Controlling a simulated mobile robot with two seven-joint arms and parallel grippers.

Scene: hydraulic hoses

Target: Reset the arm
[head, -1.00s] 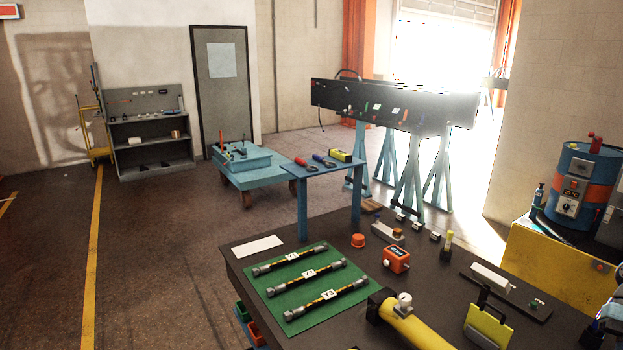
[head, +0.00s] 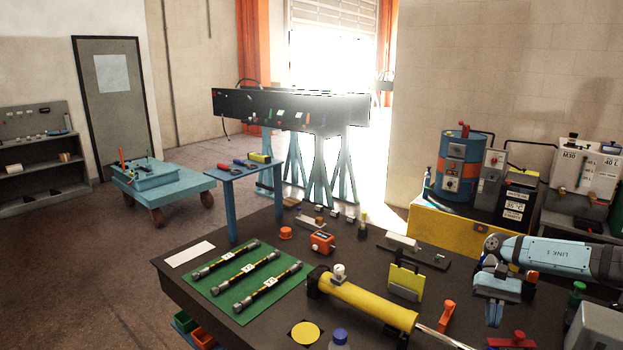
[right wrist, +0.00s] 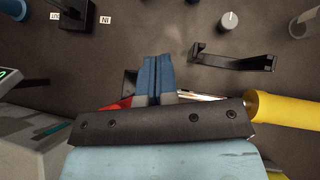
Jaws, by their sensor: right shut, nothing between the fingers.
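My right arm (head: 545,257) reaches in from the right edge of the head view, over the right side of the dark workbench (head: 375,262). My right gripper (head: 494,316) points down above the bench, near the silver rod end of a yellow cylinder (head: 365,303). Its blue fingers are together and hold nothing. In the right wrist view the two fingers (right wrist: 155,72) lie side by side with no gap. The bench top shows beyond them, with the yellow cylinder (right wrist: 285,118) at the right. My left arm and gripper are not in view.
A green mat (head: 213,292) with three hoses lies at the bench's left. An orange clip (head: 446,316) and a red-topped item (head: 518,340) stand close to the right gripper. A dark bracket (right wrist: 235,60) lies in the right wrist view. Bare bench shows around the bracket.

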